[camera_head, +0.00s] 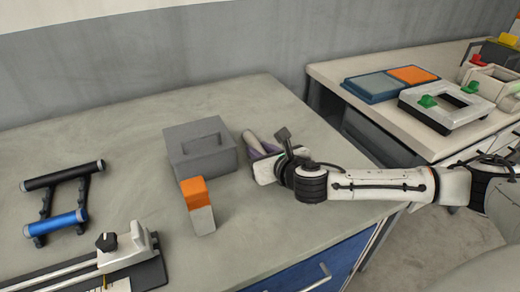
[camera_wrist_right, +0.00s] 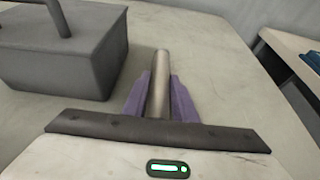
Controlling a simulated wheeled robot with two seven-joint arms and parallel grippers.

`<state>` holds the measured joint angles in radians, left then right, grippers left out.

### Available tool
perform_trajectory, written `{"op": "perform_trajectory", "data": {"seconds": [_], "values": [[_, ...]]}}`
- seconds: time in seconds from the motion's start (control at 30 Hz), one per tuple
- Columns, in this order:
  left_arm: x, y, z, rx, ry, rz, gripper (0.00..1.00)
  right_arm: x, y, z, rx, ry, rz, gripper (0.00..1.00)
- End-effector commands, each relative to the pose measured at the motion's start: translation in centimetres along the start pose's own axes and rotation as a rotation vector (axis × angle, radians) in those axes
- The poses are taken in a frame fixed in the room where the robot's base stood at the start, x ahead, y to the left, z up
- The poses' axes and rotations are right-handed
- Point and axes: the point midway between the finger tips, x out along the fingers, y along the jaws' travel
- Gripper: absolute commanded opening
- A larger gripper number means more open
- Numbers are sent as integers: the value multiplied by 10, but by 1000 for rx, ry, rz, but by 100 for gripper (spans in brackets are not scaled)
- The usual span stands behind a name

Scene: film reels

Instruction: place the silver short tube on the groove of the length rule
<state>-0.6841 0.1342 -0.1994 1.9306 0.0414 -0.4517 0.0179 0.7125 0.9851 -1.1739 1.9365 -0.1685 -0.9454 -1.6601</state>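The silver short tube (camera_wrist_right: 160,80) lies lengthwise between the purple fingers of my right gripper (camera_wrist_right: 160,92), with no clear gap on either side. In the head view the tube (camera_head: 252,141) sticks out past the fingertips of my right gripper (camera_head: 261,150), low at the table's right side. I cannot tell whether the tube touches the table. The length rule (camera_head: 132,276), with pale rails, a white end block and a black knob, is at the lower left, cut off by the frame. Its groove is not clear. My left gripper is not in view.
A grey box with a handle (camera_head: 200,160) stands just left of my right gripper, also in the wrist view (camera_wrist_right: 75,60). An orange-and-grey block (camera_head: 198,208) stands in front of it. A rack (camera_head: 60,205) holds black and blue tubes. Table between rack and box is clear.

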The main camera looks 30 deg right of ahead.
Motion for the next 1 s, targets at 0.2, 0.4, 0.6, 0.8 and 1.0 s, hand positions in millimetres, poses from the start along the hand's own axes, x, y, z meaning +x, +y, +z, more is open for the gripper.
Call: {"op": "perform_trajectory", "data": {"seconds": [0.2,0.4,0.6,0.8,1.0], "values": [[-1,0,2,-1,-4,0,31,0,0,0,0,1,0,41],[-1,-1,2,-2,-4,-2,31,-1,0,3,-1,-1,0,41],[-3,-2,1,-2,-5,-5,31,-26,0,3,-2,1,1,41],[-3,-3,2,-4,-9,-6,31,-71,0,3,-3,1,1,41],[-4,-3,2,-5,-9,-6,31,-106,0,3,-2,1,1,41]]}}
